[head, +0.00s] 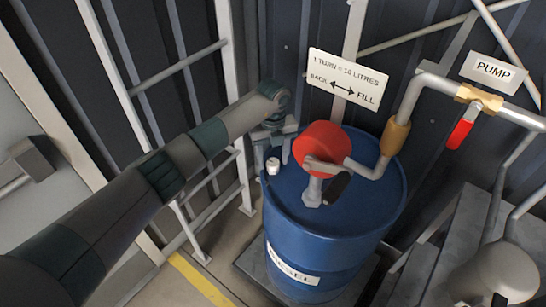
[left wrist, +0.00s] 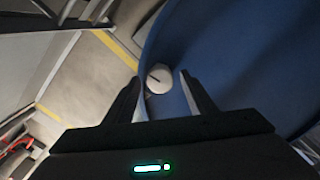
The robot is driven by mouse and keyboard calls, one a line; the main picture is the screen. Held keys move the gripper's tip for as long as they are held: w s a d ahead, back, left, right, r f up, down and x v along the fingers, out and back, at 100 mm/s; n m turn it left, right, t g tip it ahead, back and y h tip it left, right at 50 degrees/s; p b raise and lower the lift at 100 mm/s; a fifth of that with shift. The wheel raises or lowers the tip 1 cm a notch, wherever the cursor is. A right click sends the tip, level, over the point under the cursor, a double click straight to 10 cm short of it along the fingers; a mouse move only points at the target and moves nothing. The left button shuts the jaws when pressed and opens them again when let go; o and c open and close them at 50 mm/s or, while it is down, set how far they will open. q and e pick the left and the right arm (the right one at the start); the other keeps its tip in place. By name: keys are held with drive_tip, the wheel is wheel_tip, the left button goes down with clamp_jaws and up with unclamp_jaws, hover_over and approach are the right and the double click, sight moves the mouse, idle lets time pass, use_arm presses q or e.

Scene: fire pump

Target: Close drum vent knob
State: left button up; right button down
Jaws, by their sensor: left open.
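The drum vent knob (head: 273,166) is a small white cap near the left rim of the blue drum (head: 335,245) in the head view. In the left wrist view the knob (left wrist: 159,78) is round and pale with a short dark line on its face. My left gripper (head: 270,155) is over the left side of the drum top. In the left wrist view its open fingers (left wrist: 160,88) point down at the drum, and the knob appears between and just beyond the fingertips. I cannot tell whether the fingers touch it. My right gripper is not in view.
A red rotary pump (head: 322,145) with a crank stands on the drum, close to the right of my left gripper. A pipe with a red-handled valve (head: 461,133) runs right. A white rail (head: 240,170) stands left of the drum.

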use_arm(q)
drive_tip(key=c, duration=1)
drive_tip(key=shift+c, duration=0.2)
